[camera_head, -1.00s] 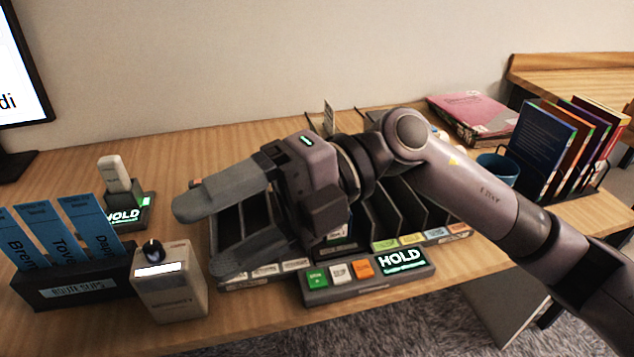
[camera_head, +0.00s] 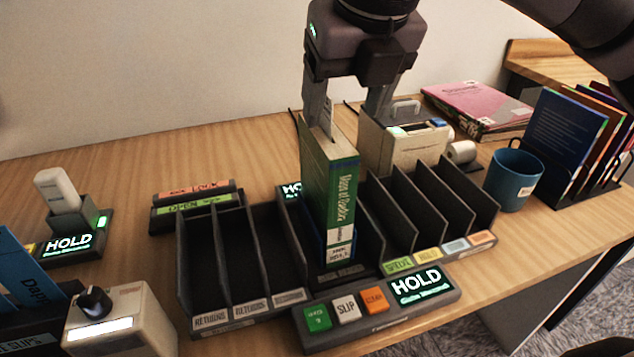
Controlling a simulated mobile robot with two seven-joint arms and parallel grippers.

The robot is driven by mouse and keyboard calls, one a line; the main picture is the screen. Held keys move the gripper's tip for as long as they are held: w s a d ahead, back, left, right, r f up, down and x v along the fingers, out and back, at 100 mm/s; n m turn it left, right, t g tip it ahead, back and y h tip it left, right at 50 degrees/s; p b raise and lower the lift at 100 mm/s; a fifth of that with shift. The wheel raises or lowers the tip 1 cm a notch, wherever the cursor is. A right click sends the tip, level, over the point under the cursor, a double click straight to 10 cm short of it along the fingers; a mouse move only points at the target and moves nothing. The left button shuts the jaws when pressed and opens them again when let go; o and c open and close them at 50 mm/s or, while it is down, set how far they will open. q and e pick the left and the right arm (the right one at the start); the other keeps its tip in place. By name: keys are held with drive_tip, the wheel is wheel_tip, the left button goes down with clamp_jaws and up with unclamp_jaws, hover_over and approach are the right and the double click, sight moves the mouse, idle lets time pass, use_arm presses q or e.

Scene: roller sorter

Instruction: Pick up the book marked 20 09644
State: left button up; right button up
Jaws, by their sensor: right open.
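A green book (camera_head: 331,190) stands upright in a middle slot of the dark sorter (camera_head: 233,262), its spine towards me. The spine has a title and a white label at its foot; the label is too small to read surely, and I cannot make out 20 09644. My right gripper (camera_head: 347,115) points down above the book, its fingers apart. The left finger is beside the book's top edge and the right finger is clear of it to the right; whether the left one touches cannot be told. My left gripper is out of view.
A control strip (camera_head: 375,318) with buttons and a HOLD display is in front of the sorter. A label printer (camera_head: 402,145) stands close behind the right finger. A blue mug (camera_head: 513,180) and racked books (camera_head: 562,140) are at right, a scanner (camera_head: 58,192) at left.

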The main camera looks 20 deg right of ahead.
sight(329, 134)
drive_tip(key=x, duration=0.4)
drive_tip(key=a+x, duration=0.1)
drive_tip(key=x, duration=0.1)
drive_tip(key=shift+w+f, duration=0.25)
drive_tip(key=shift+r, duration=0.1)
clamp_jaws()
